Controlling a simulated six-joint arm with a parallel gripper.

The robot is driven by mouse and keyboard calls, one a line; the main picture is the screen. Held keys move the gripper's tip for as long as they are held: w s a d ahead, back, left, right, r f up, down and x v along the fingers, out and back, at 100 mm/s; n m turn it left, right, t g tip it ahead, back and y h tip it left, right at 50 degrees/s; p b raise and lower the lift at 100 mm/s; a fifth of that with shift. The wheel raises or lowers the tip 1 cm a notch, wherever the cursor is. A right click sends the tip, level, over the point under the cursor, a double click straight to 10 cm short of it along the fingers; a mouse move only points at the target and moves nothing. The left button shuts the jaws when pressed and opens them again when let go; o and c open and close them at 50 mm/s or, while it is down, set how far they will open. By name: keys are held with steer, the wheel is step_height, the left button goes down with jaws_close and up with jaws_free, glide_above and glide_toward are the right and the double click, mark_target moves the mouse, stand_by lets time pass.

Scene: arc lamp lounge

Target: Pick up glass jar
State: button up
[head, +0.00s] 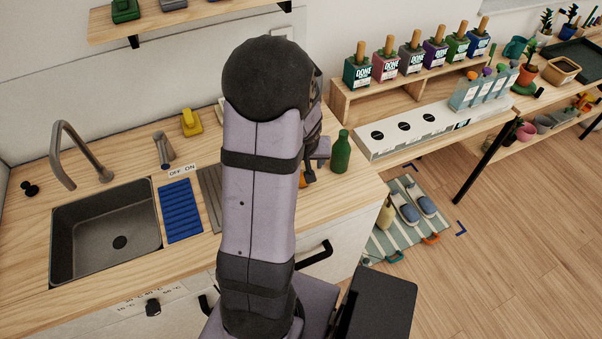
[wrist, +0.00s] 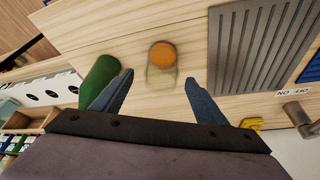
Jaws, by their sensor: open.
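The glass jar (wrist: 162,58) is small and clear with an orange lid. In the wrist view it stands on the wooden counter, in line with the gap between my fingers and just beyond their tips. In the head view my arm hides most of it; only a bit of orange (head: 302,178) shows beside my gripper (head: 318,162). In the wrist view my gripper (wrist: 159,78) is open, with nothing held between its two blue-grey fingers.
A green bottle (head: 341,152) stands close to the right of my gripper; in the wrist view it (wrist: 98,82) is right beside the left finger. A grey ridged drainer (wrist: 258,45) lies on the other side. The sink (head: 108,238) and blue mat (head: 181,211) are further left.

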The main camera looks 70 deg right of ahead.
steer(key=shift+b+x, duration=0.5)
steer(key=shift+x, duration=1.75)
steer(key=shift+w+a, duration=0.1)
steer(key=c, duration=1.3)
steer(key=shift+o, duration=0.2)
step_height(320, 180, up, 10)
steer(key=p, duration=0.3)
steer(key=shift+p, duration=0.3)
